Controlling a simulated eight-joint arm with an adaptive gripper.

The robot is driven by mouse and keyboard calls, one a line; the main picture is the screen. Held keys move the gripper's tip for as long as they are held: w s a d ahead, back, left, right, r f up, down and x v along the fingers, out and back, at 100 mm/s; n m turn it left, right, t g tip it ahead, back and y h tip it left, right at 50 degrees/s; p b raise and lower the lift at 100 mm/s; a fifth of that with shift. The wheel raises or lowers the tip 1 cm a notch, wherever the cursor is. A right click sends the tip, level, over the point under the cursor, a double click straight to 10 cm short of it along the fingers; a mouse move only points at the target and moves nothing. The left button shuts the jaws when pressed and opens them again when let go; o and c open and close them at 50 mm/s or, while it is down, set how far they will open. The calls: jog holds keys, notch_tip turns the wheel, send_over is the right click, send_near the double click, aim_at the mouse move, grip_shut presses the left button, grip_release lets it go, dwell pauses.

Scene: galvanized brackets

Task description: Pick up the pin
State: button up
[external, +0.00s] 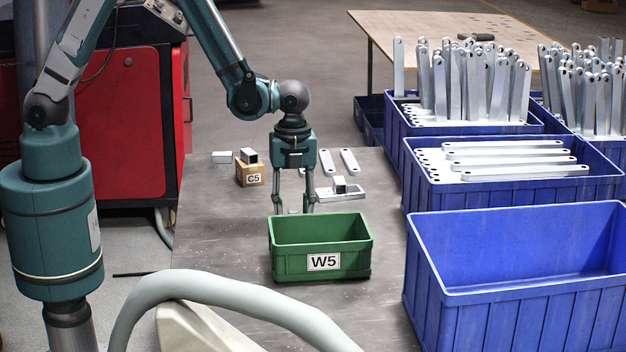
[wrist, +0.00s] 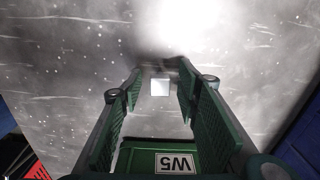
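My gripper (external: 294,207) points straight down over the table, just behind the green W5 bin. Its two fingers are apart, and in the wrist view the open gripper (wrist: 160,72) has a finger on each side of a small bright square piece (wrist: 160,87). This piece looks like the end of the pin, but its full shape does not show. The fingers do not visibly touch it. In the external view, the bin's rim and the fingers hide most of the spot under my gripper; only a small pale bit (external: 292,211) shows there.
The green W5 bin (external: 320,262) stands close in front of my gripper. A C5 cardboard box (external: 250,175) with a metal block on it is to the left. Metal links (external: 349,161) and a bracket plate (external: 345,194) lie to the right. Blue crates (external: 515,278) line the right side.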

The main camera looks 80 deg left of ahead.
aim_at(294, 209)
jog(key=c, duration=1)
jog(key=shift+r, duration=0.2)
jog(key=shift+c, duration=0.2)
jog(key=shift+r+p, duration=1.2)
jog(key=shift+r, duration=3.65)
